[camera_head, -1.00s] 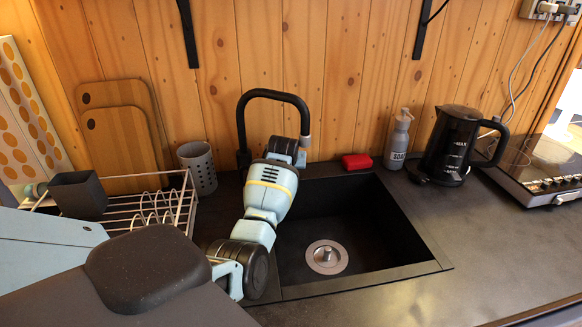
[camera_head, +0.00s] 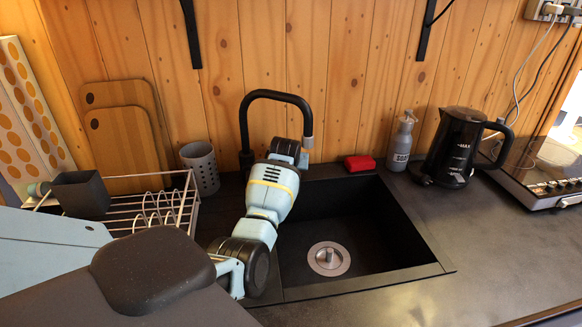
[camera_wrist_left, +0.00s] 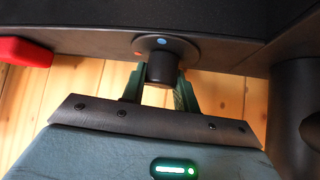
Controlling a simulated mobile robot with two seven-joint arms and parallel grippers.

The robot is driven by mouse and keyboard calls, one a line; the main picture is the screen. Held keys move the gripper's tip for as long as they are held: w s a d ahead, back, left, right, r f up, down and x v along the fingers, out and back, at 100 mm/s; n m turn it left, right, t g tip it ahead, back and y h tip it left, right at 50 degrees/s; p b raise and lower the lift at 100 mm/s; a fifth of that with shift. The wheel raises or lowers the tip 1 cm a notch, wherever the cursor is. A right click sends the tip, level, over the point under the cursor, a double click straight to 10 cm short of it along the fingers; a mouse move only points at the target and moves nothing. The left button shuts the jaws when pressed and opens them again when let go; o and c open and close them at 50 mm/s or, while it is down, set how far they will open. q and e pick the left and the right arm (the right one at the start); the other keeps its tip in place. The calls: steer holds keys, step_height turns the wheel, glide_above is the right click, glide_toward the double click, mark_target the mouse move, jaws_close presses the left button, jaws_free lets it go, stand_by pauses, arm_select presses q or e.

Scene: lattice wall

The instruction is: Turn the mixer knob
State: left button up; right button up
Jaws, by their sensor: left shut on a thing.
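The mixer knob (camera_wrist_left: 160,68) is a short black cylinder on a round base with a blue dot and a red dot, in the left wrist view. My left gripper (camera_wrist_left: 160,82) has its two green fingers on either side of the knob, shut on it. In the head view my left arm reaches over the near left edge of the sink to the base of the black faucet (camera_head: 276,96). There the arm's end hides the knob and fingers. My right gripper is not in view.
The black sink (camera_head: 376,230) lies right of my arm. A red sponge (camera_head: 359,163), a grey soap bottle (camera_head: 401,142) and a black kettle (camera_head: 455,148) stand behind and right of it. A wire dish rack (camera_head: 150,205) and a grey cup (camera_head: 201,168) are on the left.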

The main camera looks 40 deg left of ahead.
arm_select(q)
steer(key=shift+a+r+m+t+h+p, duration=0.15)
steer(key=shift+m+t+h+p, duration=0.1)
steer(key=shift+m+h+p, duration=0.25)
steer(key=shift+d+r+m+t+h+p, duration=0.15)
steer(key=shift+m+t+h+p, duration=0.1)
steer(key=shift+m, duration=0.35)
steer(key=shift+a+f+m+h, duration=0.1)
steer(key=shift+f+m+h, duration=0.05)
steer(key=shift+m+h, duration=0.55)
steer(key=m, duration=0.1)
steer(key=m+h, duration=0.1)
steer(key=shift+f+m+t+h, duration=0.25)
steer(key=shift+m+t, duration=0.05)
steer(key=shift+t, duration=0.1)
steer(key=shift+m+h, duration=0.4)
steer(key=shift+m, duration=0.1)
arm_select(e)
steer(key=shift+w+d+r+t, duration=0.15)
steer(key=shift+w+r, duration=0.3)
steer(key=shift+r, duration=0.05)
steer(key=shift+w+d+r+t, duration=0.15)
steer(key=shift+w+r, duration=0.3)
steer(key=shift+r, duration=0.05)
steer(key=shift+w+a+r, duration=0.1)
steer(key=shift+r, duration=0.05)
